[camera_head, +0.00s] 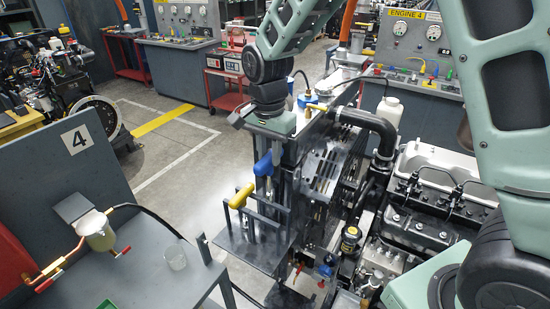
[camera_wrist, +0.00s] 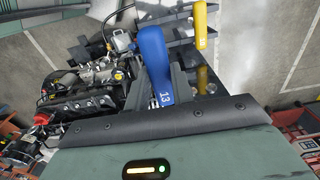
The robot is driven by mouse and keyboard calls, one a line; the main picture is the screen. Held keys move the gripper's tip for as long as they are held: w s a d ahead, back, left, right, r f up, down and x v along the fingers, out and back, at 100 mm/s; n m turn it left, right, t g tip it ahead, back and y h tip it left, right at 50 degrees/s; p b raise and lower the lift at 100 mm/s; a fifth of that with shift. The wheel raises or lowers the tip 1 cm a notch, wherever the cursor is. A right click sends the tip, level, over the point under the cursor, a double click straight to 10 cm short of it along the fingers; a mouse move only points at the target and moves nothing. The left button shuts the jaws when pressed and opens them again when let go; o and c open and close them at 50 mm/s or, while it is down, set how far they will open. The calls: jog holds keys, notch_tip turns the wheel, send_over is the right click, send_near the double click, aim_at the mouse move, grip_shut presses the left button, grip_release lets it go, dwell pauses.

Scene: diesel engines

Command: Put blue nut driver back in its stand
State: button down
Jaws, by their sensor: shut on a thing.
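The blue nut driver (camera_head: 263,164) is in my gripper (camera_head: 270,146), with its handle just under the palm in the head view. In the wrist view its blue handle (camera_wrist: 154,55), marked 13, lies between the dark fingers. The dark metal stand (camera_head: 256,252) is below, on the side of the engine rig. A yellow nut driver (camera_head: 241,196) is in the stand, left of and lower than the blue one; it also shows in the wrist view (camera_wrist: 201,28). I cannot tell whether the blue driver's shaft tip is in a stand slot.
The engine (camera_head: 425,205) with a black hose (camera_head: 365,122) is close on the right. A grey bench (camera_head: 130,272) with a clear cup (camera_head: 175,257) and panel 4 (camera_head: 70,165) is at left. Open floor (camera_head: 185,185) lies between.

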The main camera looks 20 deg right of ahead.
aim_at(270, 193)
jog(key=shift+f+b, duration=3.5)
jog(key=shift+f, duration=1.05)
jog(key=shift+f+b, duration=1.85)
jog(key=shift+f, duration=1.2)
jog(key=shift+f+b, duration=0.3)
jog(key=shift+f, duration=0.3)
jog(key=c, duration=0.8)
grip_release()
jog(key=shift+o, duration=0.2)
jog(key=shift+r, duration=0.2)
jog(key=shift+r+p, duration=1.55)
jog(key=shift+r, duration=0.05)
